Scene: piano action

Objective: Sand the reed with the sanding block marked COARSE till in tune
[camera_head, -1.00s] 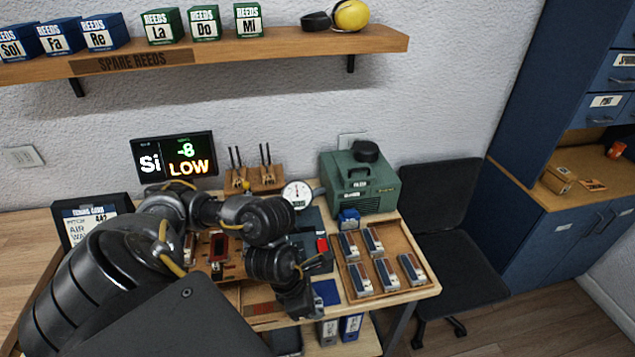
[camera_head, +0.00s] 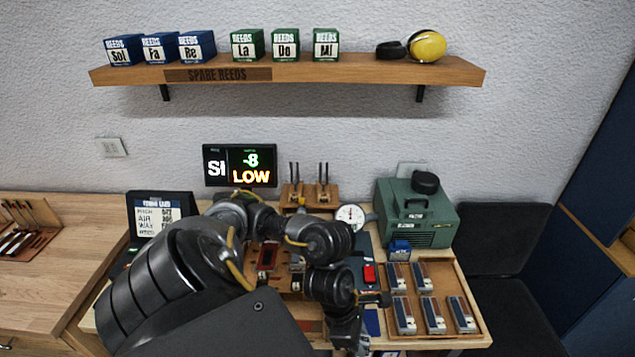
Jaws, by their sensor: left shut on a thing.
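The display (camera_head: 240,166) at the back of the bench reads "Si", "-8" and "LOW". My left gripper (camera_head: 350,338) points down at the front of the bench, left of the wooden tray. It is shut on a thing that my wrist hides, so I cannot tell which. A red reed holder (camera_head: 268,257) shows partly behind my arm. I cannot tell the reed itself apart. No COARSE marking is readable. My right gripper is not in view.
A wooden tray (camera_head: 475,330) with several grey-and-red blocks (camera_head: 433,314) lies at right. Behind it stand a green machine (camera_head: 420,215) and a small blue box (camera_head: 400,250). A round gauge (camera_head: 350,216) is near the middle. Spare reed boxes (camera_head: 196,46) sit on the shelf (camera_head: 350,75).

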